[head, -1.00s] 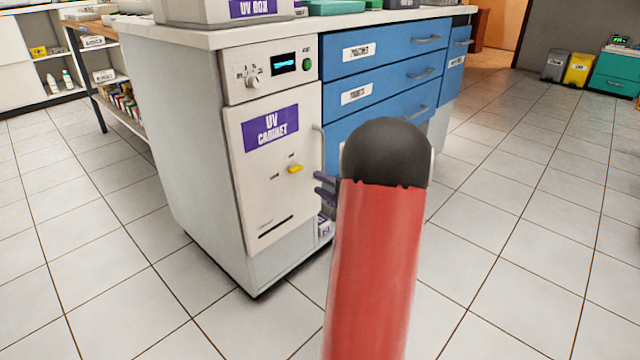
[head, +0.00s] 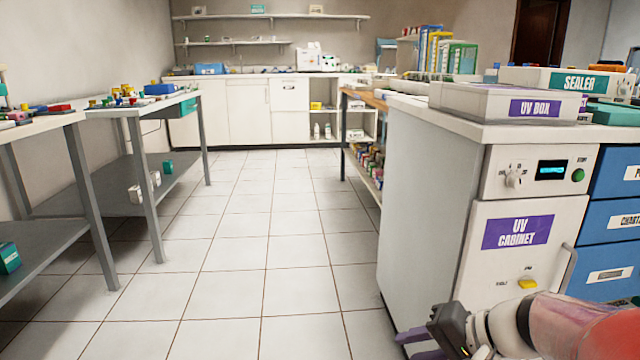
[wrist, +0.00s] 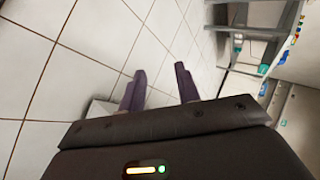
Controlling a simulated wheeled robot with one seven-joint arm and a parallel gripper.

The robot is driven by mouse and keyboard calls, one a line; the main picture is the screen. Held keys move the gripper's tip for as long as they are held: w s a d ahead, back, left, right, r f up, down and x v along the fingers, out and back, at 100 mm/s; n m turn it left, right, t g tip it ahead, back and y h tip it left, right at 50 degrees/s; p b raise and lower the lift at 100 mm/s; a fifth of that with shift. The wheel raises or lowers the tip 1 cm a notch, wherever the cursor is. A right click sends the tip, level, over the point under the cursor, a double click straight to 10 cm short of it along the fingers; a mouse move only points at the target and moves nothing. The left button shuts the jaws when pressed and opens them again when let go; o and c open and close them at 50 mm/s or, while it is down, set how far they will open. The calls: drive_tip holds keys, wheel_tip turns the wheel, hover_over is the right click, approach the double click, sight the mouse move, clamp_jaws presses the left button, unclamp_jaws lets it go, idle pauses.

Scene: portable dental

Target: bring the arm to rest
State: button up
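My gripper (head: 418,340) is low at the bottom of the head view, in front of the lower left part of the UV cabinet (head: 470,250). In the wrist view my gripper (wrist: 158,90) has its two purple fingers spread apart with only floor tiles showing between them. It is open and empty. My red and white arm comes in from the bottom right.
A tiled aisle (head: 270,230) lies clear at the centre. Steel tables (head: 100,195) with small items stand on the left. A wooden shelf unit (head: 362,165) stands behind the cabinet. White counters (head: 245,110) line the back. A UV box (head: 510,102) sits on the worktop.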

drive_tip(key=s+a+r+n+h, duration=0.1)
drive_tip(key=s+a+n+h, duration=0.1)
drive_tip(key=s+n+h, duration=0.8)
wheel_tip(320, 180, up, 13)
drive_tip(key=s+m+y+p, duration=0.1)
drive_tip(key=m+p, duration=0.3)
drive_tip(key=p, duration=0.9)
drive_tip(key=shift+s+y, duration=0.4)
drive_tip(key=shift+s, duration=0.3)
drive_tip(key=shift+r, duration=0.1)
drive_tip(key=shift+o, duration=0.4)
drive_tip(key=shift+d, duration=0.1)
